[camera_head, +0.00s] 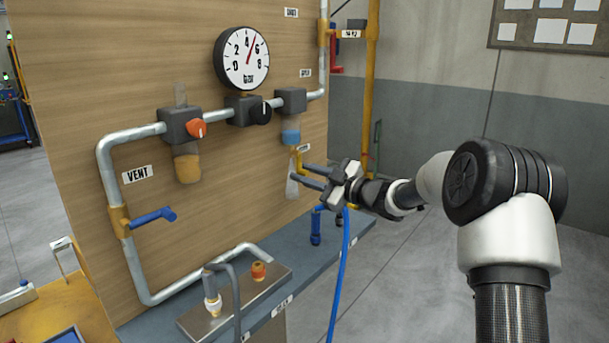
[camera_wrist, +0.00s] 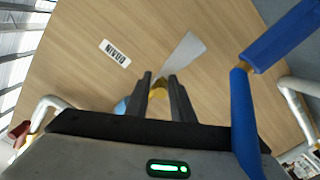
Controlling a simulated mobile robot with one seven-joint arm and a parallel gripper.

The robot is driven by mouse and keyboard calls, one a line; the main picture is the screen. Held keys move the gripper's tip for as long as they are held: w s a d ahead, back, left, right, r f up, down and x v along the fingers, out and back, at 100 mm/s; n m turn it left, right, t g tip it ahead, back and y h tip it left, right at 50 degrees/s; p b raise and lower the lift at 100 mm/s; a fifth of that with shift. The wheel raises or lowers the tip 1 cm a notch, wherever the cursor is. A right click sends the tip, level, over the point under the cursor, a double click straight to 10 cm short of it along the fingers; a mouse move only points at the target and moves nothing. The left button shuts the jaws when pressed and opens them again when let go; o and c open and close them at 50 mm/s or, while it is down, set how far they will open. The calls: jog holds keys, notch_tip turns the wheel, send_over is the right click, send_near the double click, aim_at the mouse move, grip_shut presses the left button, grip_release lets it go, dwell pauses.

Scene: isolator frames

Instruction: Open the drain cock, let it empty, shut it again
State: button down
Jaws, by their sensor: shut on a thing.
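The drain cock, a small yellow fitting (camera_head: 299,157), sits under a clear bowl (camera_head: 291,124) with blue liquid low in it. My gripper (camera_head: 297,171) comes from the right, its dark fingers shut on the cock. In the wrist view my gripper (camera_wrist: 161,77) shows the yellow cock (camera_wrist: 158,92) between the fingers, and part of the blue bowl (camera_wrist: 121,106) to the left. A pale widening streak (camera_head: 292,189) extends below the cock, like spray; it also shows in the wrist view (camera_wrist: 186,52). The cock's exact angle is hidden by the fingers.
A pressure gauge (camera_head: 242,58), an orange knob (camera_head: 196,129) and a black knob (camera_head: 261,112) are on the wooden panel (camera_head: 90,90). A blue vent lever (camera_head: 153,216) sticks out lower left. A blue hose (camera_head: 341,270) hangs below my gripper. Blue bars (camera_wrist: 280,38) crowd the wrist view's right.

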jog(key=shift+s+a+r, duration=0.1)
jog(key=shift+a+r, duration=0.1)
jog(key=c, duration=1.7)
grip_release()
jog(key=shift+c, duration=0.2)
jog(key=shift+f, duration=0.1)
jog(key=shift+d, duration=0.15)
jog(key=p+v, duration=0.2)
jog(key=v, duration=1.5)
jog(key=shift+s+d, duration=0.1)
